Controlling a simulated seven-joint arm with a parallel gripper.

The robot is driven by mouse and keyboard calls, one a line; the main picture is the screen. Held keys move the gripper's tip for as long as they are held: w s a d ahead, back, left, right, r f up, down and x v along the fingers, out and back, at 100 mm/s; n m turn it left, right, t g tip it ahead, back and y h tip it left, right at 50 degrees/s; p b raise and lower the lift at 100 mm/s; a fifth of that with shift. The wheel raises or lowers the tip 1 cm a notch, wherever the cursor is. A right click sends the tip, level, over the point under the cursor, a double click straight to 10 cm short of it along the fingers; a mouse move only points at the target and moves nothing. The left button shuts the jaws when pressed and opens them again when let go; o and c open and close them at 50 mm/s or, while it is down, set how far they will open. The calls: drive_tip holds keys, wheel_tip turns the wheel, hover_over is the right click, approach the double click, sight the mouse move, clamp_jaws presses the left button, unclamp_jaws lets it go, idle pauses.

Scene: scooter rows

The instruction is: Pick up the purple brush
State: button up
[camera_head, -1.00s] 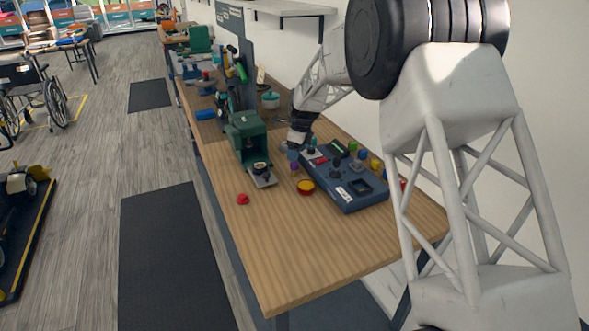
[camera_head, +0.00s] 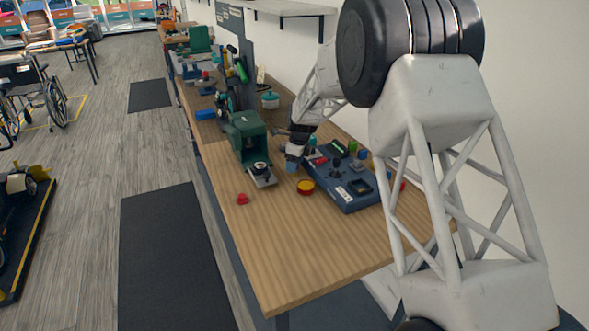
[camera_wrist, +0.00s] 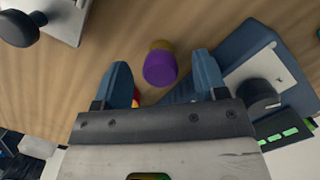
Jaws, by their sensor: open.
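The purple brush (camera_wrist: 160,68) shows in the wrist view as a short purple cylinder with a yellowish-brown end. It lies between and slightly beyond the tips of my open gripper (camera_wrist: 163,75), with clear gaps to both fingers. In the head view my gripper (camera_head: 291,163) is low over the wooden bench (camera_head: 290,255), beside the blue control box. The brush is not visible there; my gripper appears to cover it.
The blue control box (camera_head: 345,185) with knobs is close on the right. A yellow-topped red round piece (camera_head: 306,187) is in front of my gripper. A green machine (camera_head: 247,140) stands to the left, a red knob (camera_head: 242,199) nearer. The bench's near end is clear.

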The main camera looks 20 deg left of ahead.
drive_tip(key=shift+a+f, duration=0.15)
drive_tip(key=shift+f, duration=1.1)
drive_tip(key=c, duration=1.1)
drive_tip(key=shift+r, duration=0.2)
